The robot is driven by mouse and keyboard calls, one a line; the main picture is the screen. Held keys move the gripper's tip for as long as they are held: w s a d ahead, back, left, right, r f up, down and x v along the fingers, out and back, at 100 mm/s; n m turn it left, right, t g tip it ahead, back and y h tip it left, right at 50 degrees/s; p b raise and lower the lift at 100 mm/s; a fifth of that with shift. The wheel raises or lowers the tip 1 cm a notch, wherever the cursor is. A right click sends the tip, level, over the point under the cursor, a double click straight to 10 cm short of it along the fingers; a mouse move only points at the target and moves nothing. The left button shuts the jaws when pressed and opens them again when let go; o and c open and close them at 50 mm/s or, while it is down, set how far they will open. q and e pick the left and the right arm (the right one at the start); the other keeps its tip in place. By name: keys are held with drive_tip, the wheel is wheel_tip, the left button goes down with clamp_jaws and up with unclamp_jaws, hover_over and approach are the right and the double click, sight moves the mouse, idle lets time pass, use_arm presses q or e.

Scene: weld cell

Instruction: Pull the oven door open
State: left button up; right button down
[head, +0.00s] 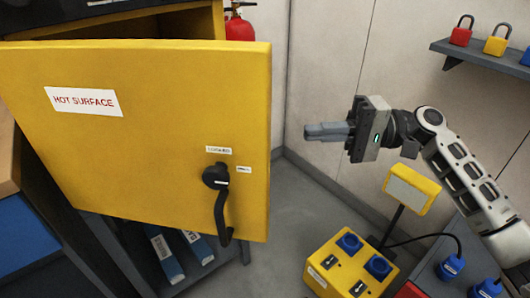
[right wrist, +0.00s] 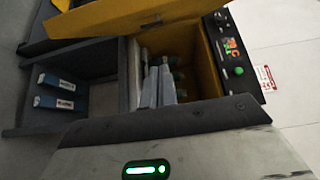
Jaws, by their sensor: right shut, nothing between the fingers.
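The yellow oven door (head: 140,150) bears a "HOT SURFACE" label and stands swung out from the oven body (head: 180,22) behind it. Its black handle (head: 222,205) hangs downward near the door's free edge. My right gripper (head: 310,131) is shut and empty, to the right of the door and clear of the handle. In the right wrist view its fingers (right wrist: 160,88) point toward the oven's open yellow interior (right wrist: 195,65). The door (right wrist: 95,18) shows there at the top. My left gripper is in neither view.
A yellow box with blue sockets (head: 350,268) stands at the lower right. A shelf with padlocks (head: 480,52) is on the right wall. A red extinguisher (head: 240,27) is behind the door. Floor (head: 285,215) is clear beside the door.

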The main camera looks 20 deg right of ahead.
sight(259, 146)
drive_tip(key=a, duration=0.3)
drive_tip(key=a+p, duration=0.1)
drive_tip(key=a, duration=0.3)
drive_tip(key=s+a, duration=0.1)
drive_tip(key=a, duration=0.3)
drive_tip(key=shift+s+a+r+p, duration=0.1)
drive_tip(key=shift+a+r+p, duration=0.1)
drive_tip(key=shift+r+p, duration=0.1)
